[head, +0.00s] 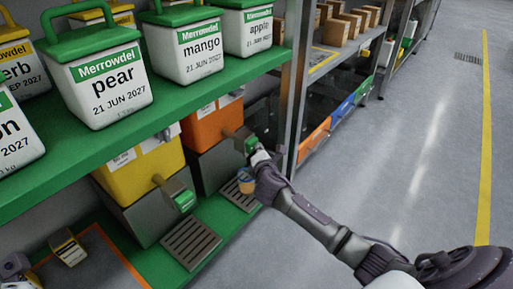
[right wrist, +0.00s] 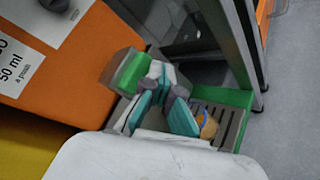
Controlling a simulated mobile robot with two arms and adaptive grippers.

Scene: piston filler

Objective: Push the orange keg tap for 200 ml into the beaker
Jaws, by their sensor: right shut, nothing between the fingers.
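The orange keg (head: 212,122) sits on the lower green shelf. Its tap (head: 245,142) has a green-faced lever on the right; the lever also shows in the right wrist view (right wrist: 130,72). My right gripper (head: 262,156) is shut and empty, its fingertips (right wrist: 160,80) right at the lever; whether they touch it I cannot tell. The beaker (head: 246,183), with an orange tint and a blue mark, stands below the tap on the drip grate and is partly hidden by my gripper. Its level cannot be read. A dark part at the lower left edge may be my left arm; its fingers are unclear.
A yellow keg (head: 143,165) with its own tap (head: 180,195) and a bare drip grate (head: 191,243) is left of the orange one. Labelled tubs such as pear (head: 105,80) stand on the shelf above. A rack post (head: 292,90) is close right of my gripper. Open floor (head: 430,130) lies right.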

